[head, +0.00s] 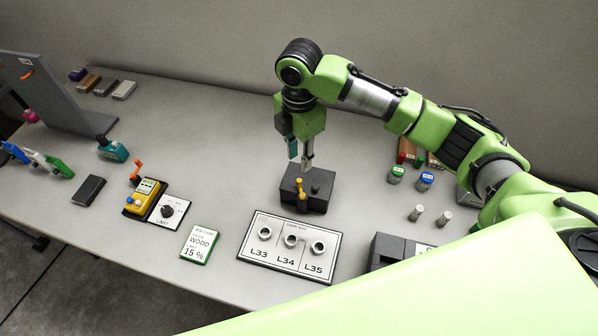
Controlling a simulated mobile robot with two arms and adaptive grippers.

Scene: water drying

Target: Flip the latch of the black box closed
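The black box (317,194) stands on the table near the middle of the head view. A yellow latch (300,190) stands upright on its front left side. A small black knob shows on the top to the right of the latch. My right gripper (301,163) points down from above, its fingertips just over the back of the box, close to the latch. A gap shows between its fingers, and nothing is held in them. Whether a fingertip touches the box cannot be told. My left gripper is not in view.
A white board with three round sockets (248,246) lies in front of the box. A yellow meter (146,197) and a green-edged card (199,244) lie to the left. Small jars (424,181) and metal cylinders (416,213) stand to the right. The table behind the box is clear.

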